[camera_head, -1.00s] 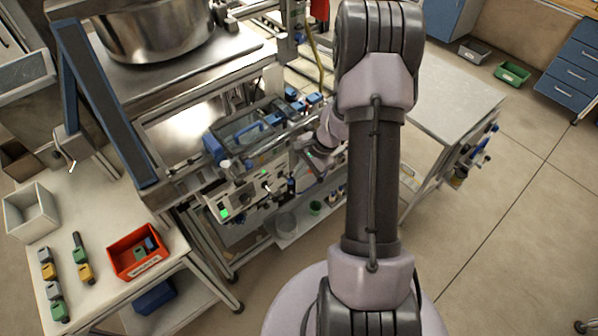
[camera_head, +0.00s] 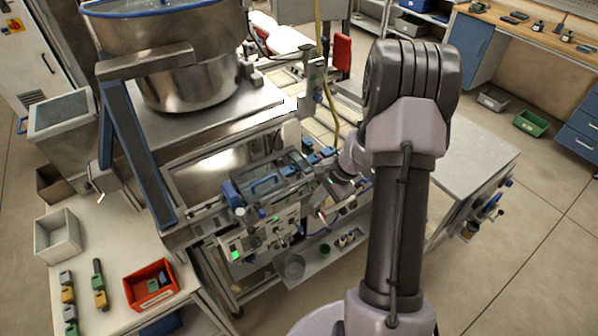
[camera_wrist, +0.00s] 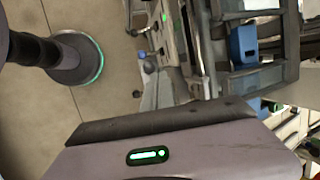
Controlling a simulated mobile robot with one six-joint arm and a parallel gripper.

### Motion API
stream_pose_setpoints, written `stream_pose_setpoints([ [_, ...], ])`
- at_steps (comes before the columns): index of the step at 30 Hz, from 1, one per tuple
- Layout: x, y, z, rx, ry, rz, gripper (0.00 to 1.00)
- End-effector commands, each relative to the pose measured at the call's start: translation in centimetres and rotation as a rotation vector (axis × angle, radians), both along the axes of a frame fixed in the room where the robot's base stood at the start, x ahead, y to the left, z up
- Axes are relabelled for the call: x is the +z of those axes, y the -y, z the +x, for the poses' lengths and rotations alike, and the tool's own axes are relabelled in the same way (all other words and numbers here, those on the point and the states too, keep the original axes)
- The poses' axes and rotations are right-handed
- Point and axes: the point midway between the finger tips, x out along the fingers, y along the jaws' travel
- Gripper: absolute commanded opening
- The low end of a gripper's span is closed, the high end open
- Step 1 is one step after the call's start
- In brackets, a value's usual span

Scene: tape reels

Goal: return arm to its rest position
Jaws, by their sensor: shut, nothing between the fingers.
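My arm rises at the right of centre in the head view and bends down behind to my gripper (camera_head: 328,200). My gripper hangs in front of the right end of the machine with the blue-handled clear lid (camera_head: 268,184). It is shut and holds nothing. It looks apart from the machine, though the gap is hard to judge. In the wrist view, the lilac gripper housing (camera_wrist: 190,150) with a green light fills the bottom.
A steel bowl (camera_head: 190,80) stands above the machine at left. The left table has a red bin (camera_head: 150,285), a white bin (camera_head: 57,238) and several coloured pieces. A grey table (camera_head: 480,160) stands right of my arm. Open floor lies at far right.

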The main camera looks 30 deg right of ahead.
Motion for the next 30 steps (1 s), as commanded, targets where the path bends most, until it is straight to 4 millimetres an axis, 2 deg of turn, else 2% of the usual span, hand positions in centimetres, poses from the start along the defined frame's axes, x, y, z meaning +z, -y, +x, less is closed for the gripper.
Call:
stream_pose_setpoints([
  [3, 0.1, -0.2, 0.1, 0.009, 0.004, -0.004, 0.00],
  [5, 0.9, -1.3, 0.5, 0.050, 0.023, -0.023, 0.00],
  [8, 3.7, -5.9, 0.8, 0.211, 0.089, -0.096, 0.00],
  [9, 5.0, -8.5, 0.2, 0.298, 0.124, -0.138, 0.00],
  [11, 6.6, -12.6, -1.7, 0.428, 0.175, -0.199, 0.00],
  [12, 7.4, -15.0, -3.4, 0.510, 0.209, -0.243, 0.00],
  [14, 7.8, -18.2, -6.5, 0.625, 0.260, -0.306, 0.00],
  [15, 7.7, -19.9, -8.6, 0.694, 0.294, -0.348, 0.00],
  [18, 6.7, -22.6, -13.5, 0.829, 0.367, -0.440, 0.00],
  [21, 5.6, -23.7, -16.7, 0.909, 0.419, -0.501, 0.00],
  [23, 5.3, -23.9, -17.8, 0.933, 0.437, -0.524, 0.00],
  [30, 5.3, -24.0, -18.4, 0.949, 0.446, -0.538, 0.00],
])
